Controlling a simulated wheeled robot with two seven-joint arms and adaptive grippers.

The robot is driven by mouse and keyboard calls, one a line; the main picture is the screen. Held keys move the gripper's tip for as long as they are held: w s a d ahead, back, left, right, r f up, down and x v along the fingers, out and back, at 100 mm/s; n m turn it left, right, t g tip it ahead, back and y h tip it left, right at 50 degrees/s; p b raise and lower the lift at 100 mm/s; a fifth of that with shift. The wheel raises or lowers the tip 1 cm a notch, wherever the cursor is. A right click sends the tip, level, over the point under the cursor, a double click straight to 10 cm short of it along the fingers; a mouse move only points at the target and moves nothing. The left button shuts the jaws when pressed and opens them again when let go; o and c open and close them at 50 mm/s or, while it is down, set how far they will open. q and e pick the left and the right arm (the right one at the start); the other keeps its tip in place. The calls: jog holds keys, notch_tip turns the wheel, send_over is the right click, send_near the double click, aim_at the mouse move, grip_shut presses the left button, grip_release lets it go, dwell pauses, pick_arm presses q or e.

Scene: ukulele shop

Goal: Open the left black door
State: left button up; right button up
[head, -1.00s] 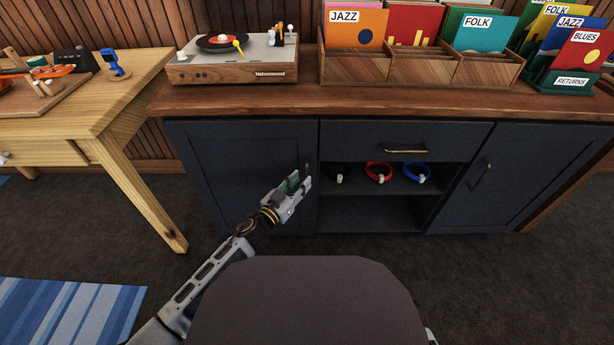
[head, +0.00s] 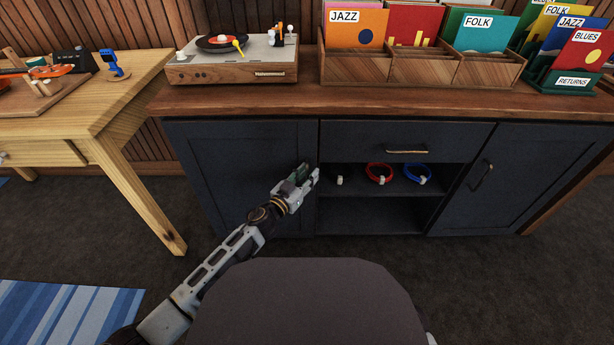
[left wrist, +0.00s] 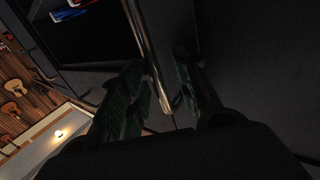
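The left black door (head: 235,165) of the dark cabinet is closed, flush with the cabinet front. My left gripper (head: 308,174) is at the door's right edge and hides its handle in the head view. In the left wrist view, the brass bar handle (left wrist: 151,52) runs between the two dark green fingertips of my left gripper (left wrist: 160,92). The fingers are apart, one on each side of the bar, with a visible gap on the right side. Whether the left finger touches the bar is too dark to tell. My right gripper is not in view.
Right of the door are a drawer (head: 406,141), an open shelf with red (head: 379,174) and blue rings (head: 417,174), and a right black door (head: 500,180). A turntable (head: 232,62) stands on the cabinet top. A wooden table (head: 85,110) stands at left. Bare carpet lies before the door.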

pick_arm(q)
jog(key=shift+c, duration=0.5)
grip_shut()
jog(key=shift+s, duration=0.2)
